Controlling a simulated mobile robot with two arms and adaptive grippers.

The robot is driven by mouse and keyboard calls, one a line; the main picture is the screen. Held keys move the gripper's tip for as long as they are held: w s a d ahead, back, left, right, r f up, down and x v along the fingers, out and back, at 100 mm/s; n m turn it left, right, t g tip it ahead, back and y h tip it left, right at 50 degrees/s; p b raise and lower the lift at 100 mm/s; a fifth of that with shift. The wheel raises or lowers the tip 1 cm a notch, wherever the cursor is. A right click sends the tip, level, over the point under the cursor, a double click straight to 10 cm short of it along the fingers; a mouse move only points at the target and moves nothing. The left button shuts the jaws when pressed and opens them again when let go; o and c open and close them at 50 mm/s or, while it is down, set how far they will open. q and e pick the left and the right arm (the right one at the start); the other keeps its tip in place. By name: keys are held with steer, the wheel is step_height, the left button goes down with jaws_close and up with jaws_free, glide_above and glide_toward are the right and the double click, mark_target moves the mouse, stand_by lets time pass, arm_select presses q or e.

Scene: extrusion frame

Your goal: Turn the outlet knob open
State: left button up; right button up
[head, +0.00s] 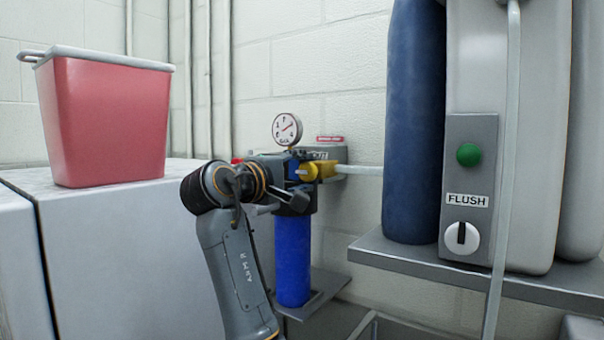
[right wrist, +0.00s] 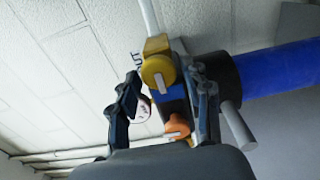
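The yellow outlet knob (head: 318,170) sits at the right end of the filter head, under an OUT label, where a pale pipe leaves. In the right wrist view the yellow knob (right wrist: 158,72) shows a pale slot or bar on its face, just beyond my fingertips. My right gripper (head: 290,197) is in front of the filter head, left of and below the knob. In the right wrist view its fingers (right wrist: 163,100) are spread, with an orange part (right wrist: 177,125) of the unit showing between them, nearer the right finger. I cannot tell whether anything touches. My left gripper is out of view.
A round gauge (head: 287,129) stands above the filter head, with a blue filter housing (head: 292,260) below. A dark blue cylinder (head: 414,120) and a FLUSH panel (head: 468,180) stand on a shelf to the right. A red bin (head: 105,120) sits on the white cabinet at left.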

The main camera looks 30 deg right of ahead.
steer(key=shift+a, duration=0.1)
steer(key=v, duration=1.2)
steer(key=shift+w, duration=0.1)
stand_by(0.3)
